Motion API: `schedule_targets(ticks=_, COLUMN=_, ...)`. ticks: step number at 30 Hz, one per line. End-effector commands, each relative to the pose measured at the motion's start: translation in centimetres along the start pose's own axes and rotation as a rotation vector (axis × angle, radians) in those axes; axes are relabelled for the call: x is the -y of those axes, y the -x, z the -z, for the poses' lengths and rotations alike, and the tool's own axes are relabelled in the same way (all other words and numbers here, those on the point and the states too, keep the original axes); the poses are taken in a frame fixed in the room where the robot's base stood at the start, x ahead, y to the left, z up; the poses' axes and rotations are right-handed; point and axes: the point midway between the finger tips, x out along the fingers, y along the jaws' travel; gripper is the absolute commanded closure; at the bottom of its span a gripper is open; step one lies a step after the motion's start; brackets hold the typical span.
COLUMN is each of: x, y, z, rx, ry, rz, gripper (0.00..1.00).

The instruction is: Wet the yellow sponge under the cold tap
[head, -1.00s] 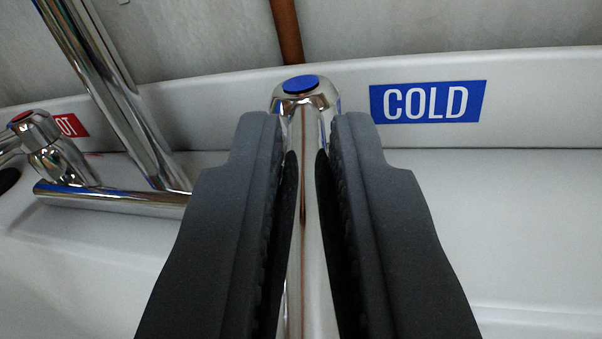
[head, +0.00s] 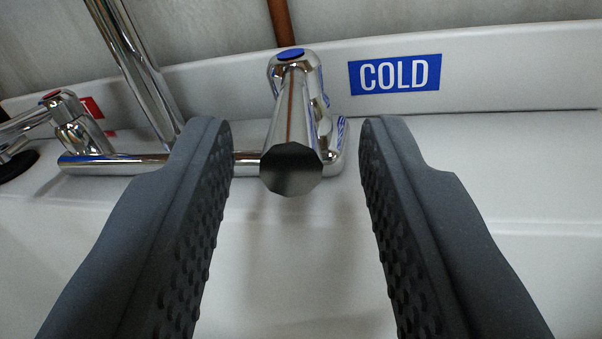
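The cold tap handle (head: 291,130) is a chrome lever with a blue cap, pointing toward me from the right end of the chrome mixer bar. A blue COLD label (head: 395,74) is on the sink's back ledge to its right. My gripper (head: 294,130) is open and empty, its two dark ribbed fingers spread on either side of the lever with clear gaps. The lever's end lies between the fingers, untouched. The yellow sponge is not in view. No running water shows.
The hot tap handle (head: 72,120) with a red cap stands at the left, beside a partly hidden red label (head: 92,107). A chrome spout pipe (head: 135,70) rises between the taps. The white sink (head: 520,190) is clear at the right.

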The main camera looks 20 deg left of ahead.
Motion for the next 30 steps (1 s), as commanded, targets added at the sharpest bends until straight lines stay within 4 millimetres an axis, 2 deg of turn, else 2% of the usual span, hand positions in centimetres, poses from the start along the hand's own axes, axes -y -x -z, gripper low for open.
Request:
schedule_targets(ticks=1, x=-0.1, y=1.3, z=0.0, rx=0.003, ry=-0.003, rz=-0.005, gripper=0.66)
schedule_targets(ticks=6, x=-0.1, y=4.8, z=0.2, rx=0.000, ry=0.001, rz=-0.003, gripper=0.66)
schedule_targets(ticks=12, x=-0.1, y=7.9, z=0.0, rx=0.002, ry=-0.001, rz=-0.005, gripper=0.66)
schedule_targets(ticks=18, x=-0.1, y=9.3, z=0.0, rx=-0.001, ry=0.000, rz=-0.002, gripper=0.66)
schedule_targets(ticks=30, x=0.0, y=9.5, z=0.0, rx=0.000, ry=0.000, rz=-0.002, gripper=0.66)
